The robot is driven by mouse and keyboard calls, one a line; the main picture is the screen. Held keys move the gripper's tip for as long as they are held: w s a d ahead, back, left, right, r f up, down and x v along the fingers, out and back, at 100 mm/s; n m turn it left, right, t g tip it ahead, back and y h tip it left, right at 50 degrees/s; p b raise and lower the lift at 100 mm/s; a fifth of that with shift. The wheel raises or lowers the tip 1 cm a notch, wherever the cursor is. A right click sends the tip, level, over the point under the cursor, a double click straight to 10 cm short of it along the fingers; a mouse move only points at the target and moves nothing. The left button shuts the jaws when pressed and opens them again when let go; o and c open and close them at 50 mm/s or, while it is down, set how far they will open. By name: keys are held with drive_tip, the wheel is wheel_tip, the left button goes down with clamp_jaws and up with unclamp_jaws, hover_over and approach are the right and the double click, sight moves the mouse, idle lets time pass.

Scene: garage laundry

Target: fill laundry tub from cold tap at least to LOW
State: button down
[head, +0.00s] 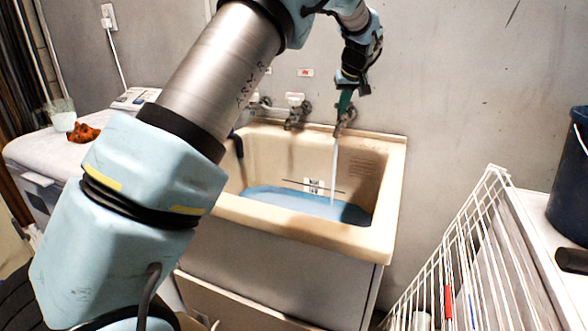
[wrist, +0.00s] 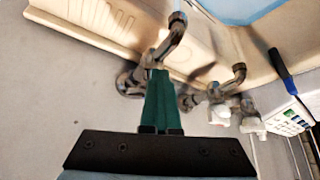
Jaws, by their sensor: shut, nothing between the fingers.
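The beige laundry tub (head: 395,190) holds blue-tinted water (head: 290,198). A thin stream (head: 334,165) runs into it from the right-hand tap (head: 346,122). A dark line with a small white label (head: 314,185) marks the tub's back wall, close to the water's edge; I cannot read it. My gripper (head: 345,103) is above the right-hand tap, pointing down. In the wrist view its green fingers (wrist: 160,78) are shut and empty, with tips close to the tap's metal body (wrist: 172,40); contact is unclear. The fingers hide part of the tap.
Other taps (head: 296,112) with a pale handle stand left of it. A blue-handled item (wrist: 279,63) lies by the tub's left side. A white machine (head: 40,150) with a glass (head: 62,116) and an orange item (head: 84,132) is left. A white wire rack (head: 465,240) and dark bucket (head: 570,180) are right.

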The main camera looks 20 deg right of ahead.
drive_tip(key=shift+w+r, duration=0.2)
drive_tip(key=shift+w, duration=0.05)
drive_tip(key=shift+w+a+r+p, duration=0.25)
drive_tip(key=shift+w+p, duration=0.2)
drive_tip(key=shift+w, duration=0.15)
drive_tip(key=shift+w+a, duration=0.1)
drive_tip(key=shift+w, duration=0.1)
drive_tip(key=shift+w+r+p, duration=0.1)
drive_tip(key=shift+w+p, duration=0.05)
drive_tip(key=shift+p, duration=0.25)
drive_tip(key=shift+w, duration=0.35)
drive_tip(key=shift+d+r+p, duration=0.15)
drive_tip(key=shift+r+p, duration=0.45)
drive_tip(key=shift+r, duration=0.15)
drive_tip(key=shift+d+r+p, duration=0.1)
drive_tip(key=shift+r+p, duration=0.45)
drive_tip(key=shift+r, duration=0.15)
drive_tip(key=shift+s+a+r+p, duration=0.15)
drive_tip(key=shift+s+r+p, duration=0.1)
drive_tip(key=shift+r+p, duration=0.5)
drive_tip(key=shift+s+a+r+p, duration=0.1)
drive_tip(key=shift+s+r+p, duration=0.25)
drive_tip(key=shift+r, duration=0.7)
drive_tip(key=shift+f, duration=0.2)
